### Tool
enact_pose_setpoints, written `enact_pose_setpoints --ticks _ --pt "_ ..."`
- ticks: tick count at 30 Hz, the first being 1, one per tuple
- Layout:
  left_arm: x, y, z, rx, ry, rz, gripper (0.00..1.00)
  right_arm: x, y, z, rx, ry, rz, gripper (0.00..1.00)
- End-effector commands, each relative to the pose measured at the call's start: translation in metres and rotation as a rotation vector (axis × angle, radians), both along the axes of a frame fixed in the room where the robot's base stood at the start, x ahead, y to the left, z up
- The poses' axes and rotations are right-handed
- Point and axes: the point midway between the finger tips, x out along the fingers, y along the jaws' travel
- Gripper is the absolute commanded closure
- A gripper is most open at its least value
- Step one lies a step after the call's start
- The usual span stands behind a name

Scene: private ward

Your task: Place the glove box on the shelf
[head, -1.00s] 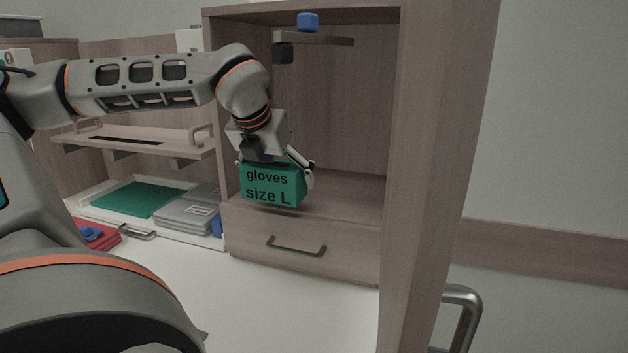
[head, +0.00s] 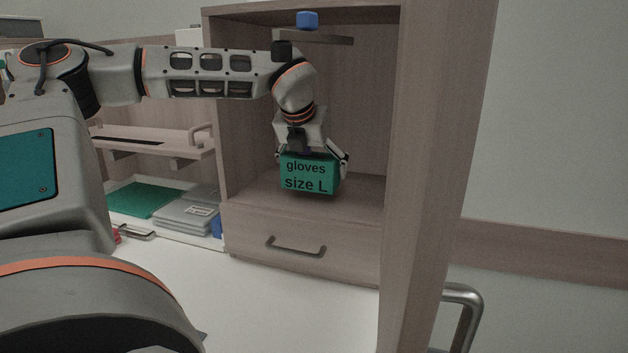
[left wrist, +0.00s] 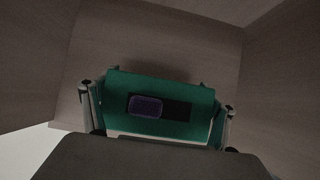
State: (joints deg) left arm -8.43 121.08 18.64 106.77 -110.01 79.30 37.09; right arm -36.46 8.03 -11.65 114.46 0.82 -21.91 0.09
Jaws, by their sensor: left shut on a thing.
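The green glove box (head: 309,177), marked "gloves size L", is in the head view at the open compartment of the wooden cabinet. My left gripper (head: 312,158) is shut on it from above, with a finger on each side. The box is upright, just over the shelf board (head: 362,195); I cannot tell whether it touches the board. In the left wrist view, the top of the glove box (left wrist: 175,108) shows a dark slot between the fingers, with the compartment floor (left wrist: 150,60) behind it. My right gripper is not in view.
The cabinet's right side panel (head: 425,150) stands close. A drawer (head: 270,240) is below. Left are a green folder (head: 143,199) and grey folders (head: 187,210). Board beside the box is clear.

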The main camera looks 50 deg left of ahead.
Motion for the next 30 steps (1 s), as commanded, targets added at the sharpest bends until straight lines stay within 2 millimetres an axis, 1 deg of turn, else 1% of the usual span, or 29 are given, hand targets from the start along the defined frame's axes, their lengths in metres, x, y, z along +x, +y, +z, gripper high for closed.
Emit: enact_pose_setpoints --ticks 3,6,16,17,18,26,28,30 --pt "-0.001 -0.001 -0.016 -0.003 0.003 -0.002 0.44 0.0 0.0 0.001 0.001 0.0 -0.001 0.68" --pt "-0.001 -0.001 -0.027 -0.002 0.002 -0.001 0.44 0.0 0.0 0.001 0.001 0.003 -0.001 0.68" --pt "0.0 0.0 -0.032 0.0 0.001 0.0 0.44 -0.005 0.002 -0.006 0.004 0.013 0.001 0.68" --pt "-0.001 0.0 -0.033 -0.001 0.003 0.0 0.09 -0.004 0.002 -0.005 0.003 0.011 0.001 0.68" --pt "-0.001 0.0 -0.032 -0.001 0.003 0.0 0.0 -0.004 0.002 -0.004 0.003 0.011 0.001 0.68" --pt "-0.001 0.0 -0.031 -0.001 0.002 0.0 0.0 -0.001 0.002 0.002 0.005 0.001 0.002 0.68" --pt "-0.001 0.0 -0.028 0.0 0.001 0.0 0.0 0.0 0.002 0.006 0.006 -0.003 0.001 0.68" --pt "-0.003 -0.002 -0.023 0.0 -0.002 -0.001 0.0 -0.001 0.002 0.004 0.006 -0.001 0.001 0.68"
